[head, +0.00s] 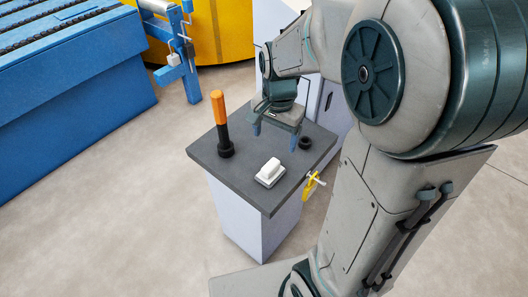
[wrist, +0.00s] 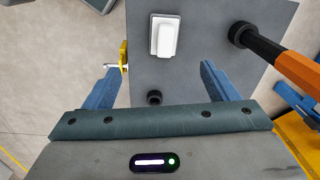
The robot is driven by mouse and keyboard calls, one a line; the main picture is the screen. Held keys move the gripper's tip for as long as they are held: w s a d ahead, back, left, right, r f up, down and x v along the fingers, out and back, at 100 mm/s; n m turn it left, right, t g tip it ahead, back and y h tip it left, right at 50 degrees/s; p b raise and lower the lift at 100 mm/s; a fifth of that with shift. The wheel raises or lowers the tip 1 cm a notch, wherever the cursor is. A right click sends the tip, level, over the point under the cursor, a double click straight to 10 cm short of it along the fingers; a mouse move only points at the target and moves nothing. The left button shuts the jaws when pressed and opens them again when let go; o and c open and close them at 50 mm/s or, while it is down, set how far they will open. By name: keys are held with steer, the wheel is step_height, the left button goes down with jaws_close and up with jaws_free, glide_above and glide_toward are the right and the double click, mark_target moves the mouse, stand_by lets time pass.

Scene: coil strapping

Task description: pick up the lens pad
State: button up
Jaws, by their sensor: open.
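The lens pad, which I take to be the white block (head: 271,166), sits on a small pale base on the dark grey top of a pedestal (head: 237,168). It also shows in the wrist view (wrist: 167,37), at the top between the lines of my two fingers. My gripper (head: 276,139) is open and empty, with blue fingers pointing down. It is above the far part of the pedestal top, behind the pad and apart from it. In the wrist view the open gripper (wrist: 160,68) has bare grey surface between its fingers.
An orange-handled tool (head: 219,112) stands upright in a black holder, left of the pad. A small black round part (head: 305,143) is at the right. A yellow item (head: 311,186) hangs at the pedestal's right edge. Blue machinery (head: 70,90) stands at the left.

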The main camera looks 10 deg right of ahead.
mark_target(271, 164)
steer(key=shift+m+g, duration=0.3)
steer(key=shift+m, duration=0.6)
steer(key=f, duration=0.4)
steer(key=w+f+b, duration=0.1)
steer(key=f, duration=0.2)
steer(key=w+f, duration=0.1)
steer(key=f, duration=0.3)
steer(key=shift+w+f+b, duration=0.15)
steer(key=shift+f+b, duration=0.2)
step_height(271, 164, down, 5)
steer(key=shift+a+f+b, duration=0.1)
steer(key=shift+b, duration=0.2)
steer(key=c, duration=1.1)
